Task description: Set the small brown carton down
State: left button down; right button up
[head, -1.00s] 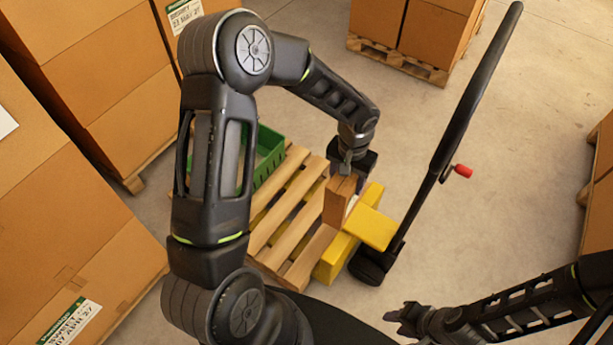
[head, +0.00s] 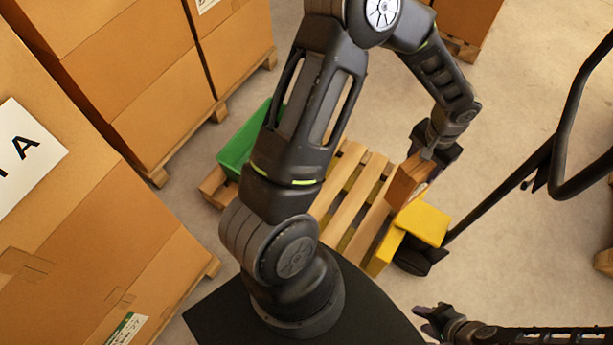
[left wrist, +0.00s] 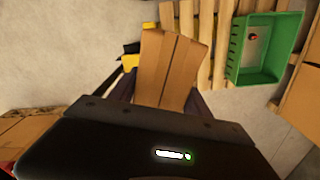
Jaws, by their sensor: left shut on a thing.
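My left gripper (head: 430,158) is shut on the small brown carton (head: 408,182). It holds the carton over the right part of the wooden pallet (head: 345,190), beside a yellow block (head: 424,222). In the left wrist view the carton (left wrist: 172,65) sits between my left fingers, with pallet slats behind and to its right. I cannot tell whether the carton touches the pallet or the yellow block. My right gripper (head: 432,312) is low at the bottom of the head view, apart from the carton; its opening is unclear.
A green crate (head: 236,150) stands on the pallet's far left; a small red thing (left wrist: 253,36) lies inside it. Stacked big cartons (head: 110,220) fill the left side. A black handle bar (head: 565,130) rises at the right. Bare floor (head: 500,250) lies between.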

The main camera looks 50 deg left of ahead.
pick_arm(q)
jog(key=shift+w, duration=0.1)
pick_arm(e)
jog(key=shift+f, duration=0.1)
